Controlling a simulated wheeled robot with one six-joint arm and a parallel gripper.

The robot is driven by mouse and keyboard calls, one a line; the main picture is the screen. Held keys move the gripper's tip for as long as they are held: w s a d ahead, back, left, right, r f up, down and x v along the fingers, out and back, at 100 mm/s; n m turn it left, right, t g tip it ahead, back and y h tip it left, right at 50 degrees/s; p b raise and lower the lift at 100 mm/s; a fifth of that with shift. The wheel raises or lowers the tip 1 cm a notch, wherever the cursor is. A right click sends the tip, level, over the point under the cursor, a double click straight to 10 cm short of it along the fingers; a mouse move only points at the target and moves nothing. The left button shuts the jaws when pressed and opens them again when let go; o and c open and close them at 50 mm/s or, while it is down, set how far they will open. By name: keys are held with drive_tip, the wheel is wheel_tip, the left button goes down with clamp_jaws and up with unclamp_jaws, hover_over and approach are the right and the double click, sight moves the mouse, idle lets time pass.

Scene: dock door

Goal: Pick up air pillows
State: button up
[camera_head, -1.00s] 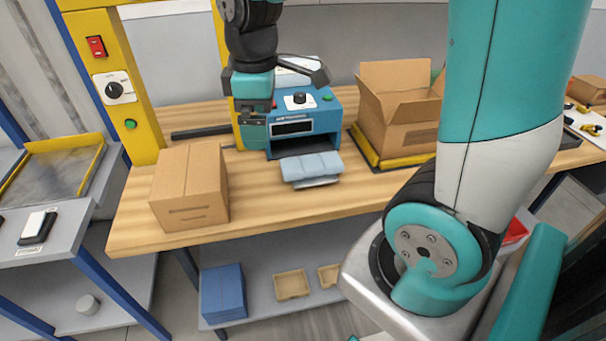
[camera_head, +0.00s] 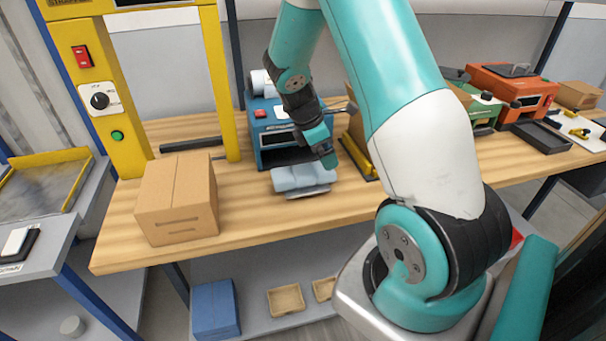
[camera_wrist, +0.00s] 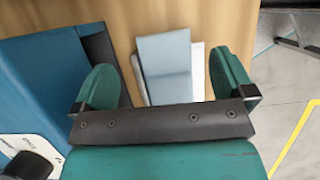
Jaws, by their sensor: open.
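The air pillows (camera_head: 302,178) are a pale blue, folded strip in front of the blue machine (camera_head: 270,134), on the wooden bench. In the wrist view the air pillows (camera_wrist: 166,68) lie between my two fingers, over a white plate (camera_wrist: 197,68). My gripper (camera_head: 329,160) is just above their right end in the head view. In the wrist view my gripper (camera_wrist: 162,85) is open and empty, with a green finger on each side of the air pillows. I cannot tell the exact height above them.
A closed cardboard box (camera_head: 177,198) stands on the bench at left. A yellow post (camera_head: 219,80) rises beside the blue machine. An open box, mostly hidden behind my arm, is right of the machine. Orange (camera_head: 512,92) and green machines stand further right.

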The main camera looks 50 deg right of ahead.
drive_tip(key=p+x, duration=0.1)
drive_tip(key=x, duration=0.5)
drive_tip(key=shift+s+d+f, duration=0.15)
drive_tip(key=shift+s, duration=0.1)
drive_tip(key=shift+c, duration=0.5)
drive_tip(key=c, duration=0.8)
